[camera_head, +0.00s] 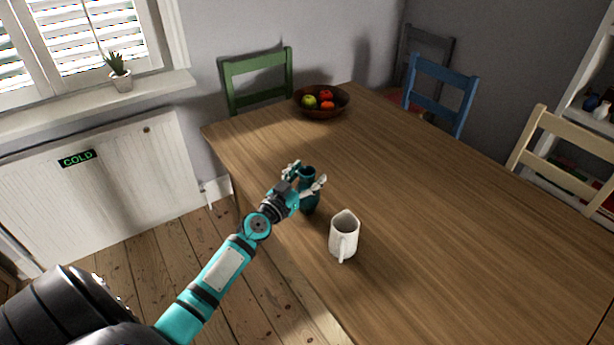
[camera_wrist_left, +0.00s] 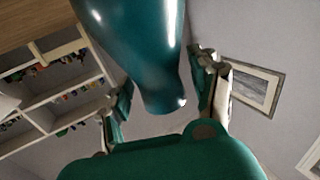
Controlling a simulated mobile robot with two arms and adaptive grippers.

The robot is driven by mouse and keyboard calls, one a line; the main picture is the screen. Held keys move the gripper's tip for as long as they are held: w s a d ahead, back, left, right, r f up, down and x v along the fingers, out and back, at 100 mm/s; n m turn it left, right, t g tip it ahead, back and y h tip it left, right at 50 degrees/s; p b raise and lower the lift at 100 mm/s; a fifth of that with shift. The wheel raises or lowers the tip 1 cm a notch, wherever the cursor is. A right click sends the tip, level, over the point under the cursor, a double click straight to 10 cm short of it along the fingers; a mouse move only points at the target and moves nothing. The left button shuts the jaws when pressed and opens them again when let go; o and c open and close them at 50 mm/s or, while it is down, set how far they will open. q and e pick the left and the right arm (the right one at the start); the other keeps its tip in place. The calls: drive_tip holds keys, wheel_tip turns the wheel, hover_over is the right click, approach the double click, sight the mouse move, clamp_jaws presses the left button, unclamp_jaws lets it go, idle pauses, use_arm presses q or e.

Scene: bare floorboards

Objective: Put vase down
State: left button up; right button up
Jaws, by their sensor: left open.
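The dark teal vase (camera_head: 309,196) stands upright on the wooden table (camera_head: 420,190) near its left edge. It also fills the upper middle of the left wrist view (camera_wrist_left: 135,40), between the fingers. My left gripper (camera_head: 305,180) is at the vase's upper part with its fingers spread on either side. In the left wrist view the gripper (camera_wrist_left: 163,97) is open, with a visible gap between the right finger and the vase. My right gripper is not in view.
A white jug (camera_head: 343,236) stands on the table just right of and nearer than the vase. A brown bowl of fruit (camera_head: 322,107) sits at the table's far end. Green (camera_head: 258,80), blue (camera_head: 440,92) and cream (camera_head: 565,150) chairs stand around the table. The table's middle and right are clear.

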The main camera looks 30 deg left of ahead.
use_arm(q)
drive_tip(key=shift+r+p, duration=0.2)
drive_tip(key=shift+p, duration=0.1)
drive_tip(key=s+b, duration=0.2)
drive_tip(key=s, duration=1)
drive_tip(key=shift+f, duration=0.1)
